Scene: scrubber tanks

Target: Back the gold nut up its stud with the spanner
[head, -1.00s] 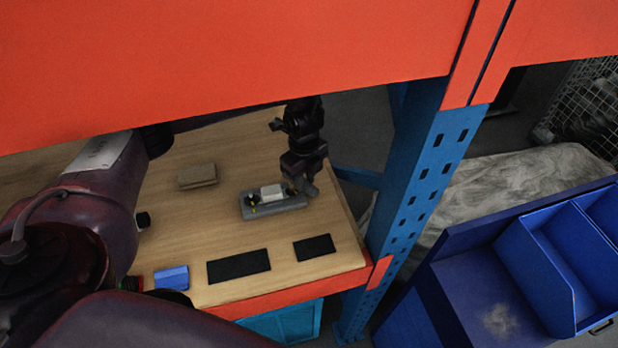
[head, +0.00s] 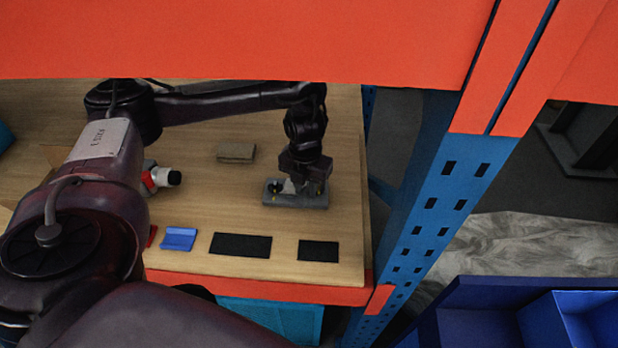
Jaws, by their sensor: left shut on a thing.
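A grey fixture plate (head: 296,201) lies on the wooden bench near its right end, with a pale block (head: 289,187) in its middle. A small gold spot (head: 275,188), like a nut on a stud, shows at its left end. The right end's gold part is hidden behind my left gripper (head: 311,188). That gripper points down over the right half of the plate, close beside the pale block, and is shut. The spanner cannot be made out; the jaws hide what they hold. My right gripper is not in view.
On the bench (head: 345,240) are a tan block (head: 236,152), a red, white and black item (head: 162,178), a blue holder (head: 179,238) and two black pads (head: 241,245) (head: 318,251). A blue upright (head: 430,190) and an orange beam (head: 240,40) frame the bench.

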